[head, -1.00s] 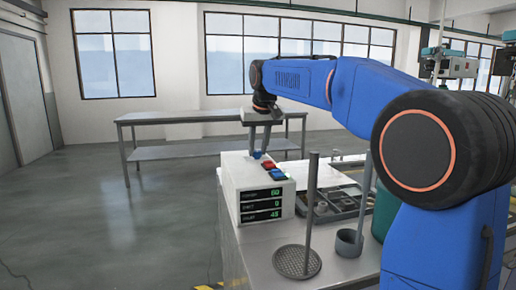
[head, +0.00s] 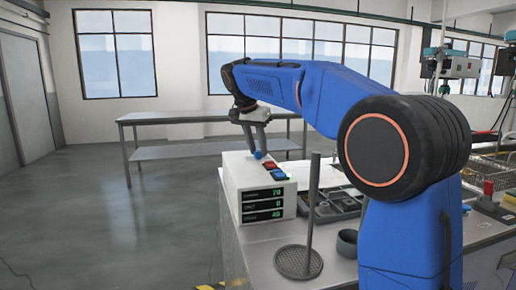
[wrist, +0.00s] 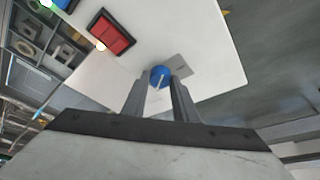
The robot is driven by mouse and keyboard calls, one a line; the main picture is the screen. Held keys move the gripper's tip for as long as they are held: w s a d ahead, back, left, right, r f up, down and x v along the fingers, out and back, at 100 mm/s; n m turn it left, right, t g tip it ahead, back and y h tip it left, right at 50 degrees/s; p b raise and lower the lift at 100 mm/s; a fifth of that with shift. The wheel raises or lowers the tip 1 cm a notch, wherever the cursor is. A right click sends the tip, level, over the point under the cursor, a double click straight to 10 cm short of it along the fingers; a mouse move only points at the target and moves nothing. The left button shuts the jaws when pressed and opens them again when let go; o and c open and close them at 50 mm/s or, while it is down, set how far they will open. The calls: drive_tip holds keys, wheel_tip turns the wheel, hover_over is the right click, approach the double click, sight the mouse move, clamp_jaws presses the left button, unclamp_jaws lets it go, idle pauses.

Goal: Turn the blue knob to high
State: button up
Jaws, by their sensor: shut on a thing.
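The blue knob (wrist: 159,76) is on the top face of the white control box (head: 235,185), near the box's far edge in the head view, where it shows small (head: 257,155). It bears a pale pointer line. My gripper (wrist: 161,84) comes from above, tilted, with its two grey fingers on either side of the knob, shut on it. The gripper also shows in the head view (head: 255,150). Green displays on the box front read 70, 0 and 45 from top to bottom. The knob's setting label is too small to read.
A thin upright rod on a perforated disc (head: 297,262), a grey cup (head: 347,243) and a parts tray (head: 335,205) stand nearby. Another table (head: 180,117) is behind.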

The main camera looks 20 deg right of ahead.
drive_tip(key=shift+m, duration=0.6)
drive_tip(key=o, duration=1.1)
drive_tip(key=shift+c, duration=0.2)
drive_tip(key=shift+r, duration=0.1)
drive_tip(key=v, duration=1.7)
drive_tip(key=shift+w+a, duration=0.2)
drive_tip(key=shift+a, duration=0.2)
